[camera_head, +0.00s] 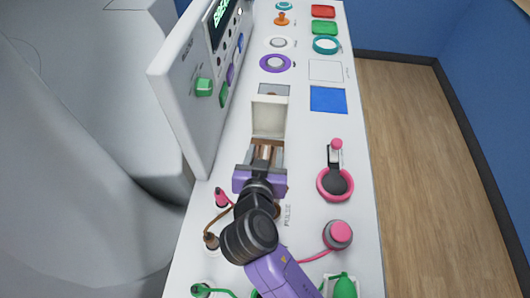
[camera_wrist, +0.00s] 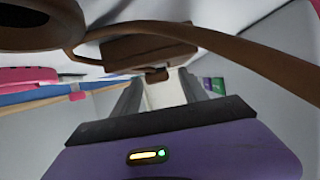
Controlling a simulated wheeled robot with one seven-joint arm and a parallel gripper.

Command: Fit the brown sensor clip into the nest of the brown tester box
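My gripper (camera_head: 263,150) is over the white console. Its fingers are closed on the brown sensor clip (camera_head: 262,153), which shows as a narrow brown piece between them. In the wrist view the clip (camera_wrist: 150,48) is a dark brown block with a looping brown cable, between and above the fingers (camera_wrist: 160,92). The nest's inside is mostly hidden.
A brown cable runs from a socket (camera_head: 211,241) at the left toward my gripper. An upright panel (camera_head: 192,95) stands close on the left. A pink ring with a black pad (camera_head: 335,183), a pink knob (camera_head: 338,234) and a blue square (camera_head: 327,99) lie to the right.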

